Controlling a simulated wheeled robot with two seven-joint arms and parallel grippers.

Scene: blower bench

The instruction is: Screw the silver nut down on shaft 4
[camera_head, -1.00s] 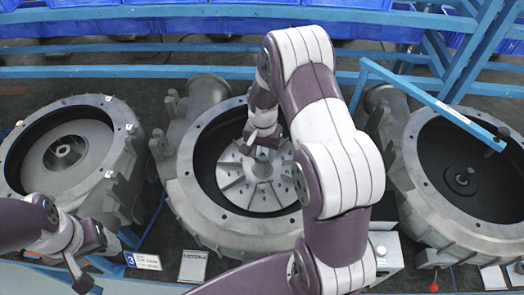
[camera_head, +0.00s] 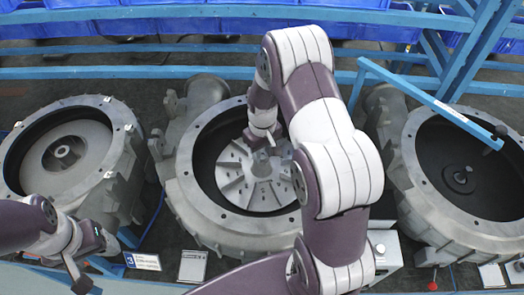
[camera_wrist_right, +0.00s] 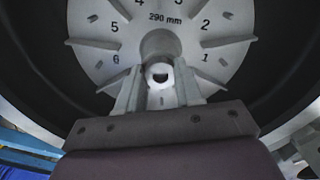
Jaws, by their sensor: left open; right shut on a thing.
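The silver nut (camera_wrist_right: 158,74) shows as a bright ring with a dark centre between the fingers in the right wrist view. My right gripper (camera_wrist_right: 160,88) is shut on it, at the hub of the finned impeller (camera_wrist_right: 100,38), which is marked 290 mm. In the head view my right gripper (camera_head: 266,158) reaches down into the middle blower housing (camera_head: 185,195), over the middle of the impeller (camera_head: 236,188). The fingers hide the nut there, and its seating on the shaft cannot be told. My left gripper (camera_head: 82,268) is open and empty, low at the left.
A left housing (camera_head: 112,180) holds another wheel. A right housing (camera_head: 420,190) has a bare shaft (camera_head: 460,178) inside. A blue bar (camera_head: 430,100) angles over the right housing. A sign with a 3 (camera_head: 142,261) and a white card (camera_head: 193,266) lie in front.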

